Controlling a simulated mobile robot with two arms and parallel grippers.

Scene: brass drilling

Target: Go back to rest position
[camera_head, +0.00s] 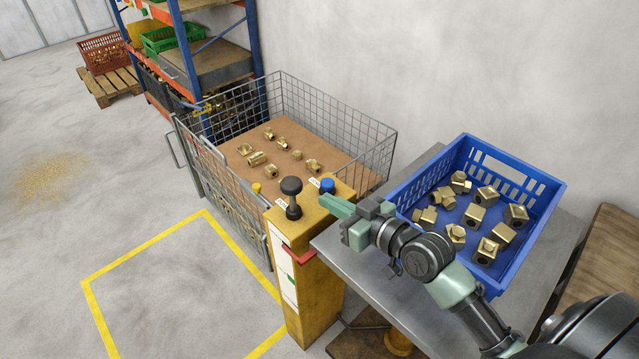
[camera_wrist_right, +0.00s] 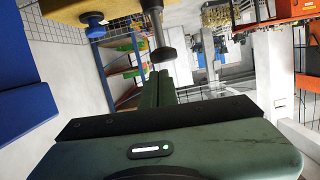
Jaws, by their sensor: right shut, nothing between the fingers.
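My right gripper (camera_head: 338,206) is shut and empty. In the head view it is beside the top of the yellow control post (camera_head: 312,225), pointing left. The post carries a black knob (camera_head: 291,187) on a short stem and a blue button (camera_head: 327,185). The gripper's tip is close to the blue button; I cannot tell whether they touch. In the right wrist view the shut fingers (camera_wrist_right: 157,90) point toward the black knob (camera_wrist_right: 163,52), and the blue button (camera_wrist_right: 95,31) is at upper left. My left gripper is not in view.
A blue crate (camera_head: 545,212) of brass fittings stands on the grey metal table (camera_head: 340,254) below my right arm. A wire cage (camera_head: 345,125) with fittings on a brown board is behind the post. Shelves (camera_head: 185,50) stand at the back. The yellow-marked floor (camera_head: 185,290) is clear.

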